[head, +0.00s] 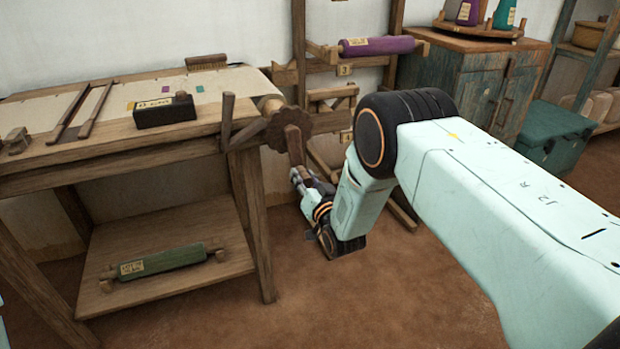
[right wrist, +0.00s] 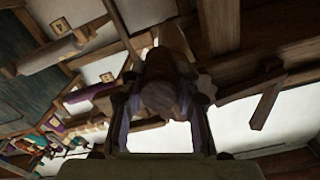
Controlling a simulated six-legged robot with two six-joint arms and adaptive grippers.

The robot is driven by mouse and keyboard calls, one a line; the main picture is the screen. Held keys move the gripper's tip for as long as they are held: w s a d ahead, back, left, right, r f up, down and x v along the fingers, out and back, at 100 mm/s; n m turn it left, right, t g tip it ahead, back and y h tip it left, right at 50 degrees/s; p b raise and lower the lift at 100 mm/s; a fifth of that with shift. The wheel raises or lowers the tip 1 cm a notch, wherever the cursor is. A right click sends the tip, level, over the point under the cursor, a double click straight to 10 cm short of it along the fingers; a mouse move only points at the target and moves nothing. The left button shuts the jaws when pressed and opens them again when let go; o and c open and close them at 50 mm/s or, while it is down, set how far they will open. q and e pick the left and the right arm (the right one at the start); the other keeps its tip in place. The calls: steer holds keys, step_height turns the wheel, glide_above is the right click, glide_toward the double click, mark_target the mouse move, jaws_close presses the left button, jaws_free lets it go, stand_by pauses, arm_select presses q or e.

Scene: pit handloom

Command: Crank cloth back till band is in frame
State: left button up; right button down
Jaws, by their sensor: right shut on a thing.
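The pale cloth (head: 225,80) lies along the top of the wooden loom table and runs onto a roller (head: 268,103) at its right end. Small purple, green and yellow patches show on it; I cannot tell which is the band. A toothed wooden wheel (head: 278,133) sits at the roller's end, with a crank arm (head: 294,147) hanging down from it. My right gripper (head: 307,181) is shut on the crank handle below the wheel. In the right wrist view the round brown handle (right wrist: 160,97) sits between the two fingers. My left gripper is out of view.
A dark labelled block (head: 165,111), two dark bars (head: 83,110) and a brush (head: 206,62) lie on the table. A green roll (head: 163,262) lies on the shelf below. A rack with a purple roll (head: 378,45) stands behind the crank. The floor at front is clear.

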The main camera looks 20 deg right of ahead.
steer(key=a+r+m+p, duration=0.1)
steer(key=a+m+p, duration=0.1)
steer(key=a+m, duration=0.4)
steer(key=shift+s+m, duration=0.15)
steer(key=shift+m, duration=0.35)
steer(key=shift+r, duration=0.1)
steer(key=c, duration=1)
jaws_free()
steer(key=shift+s, duration=0.1)
steer(key=s, duration=1.1)
steer(key=shift+s+d, duration=0.2)
steer(key=shift+s, duration=0.2)
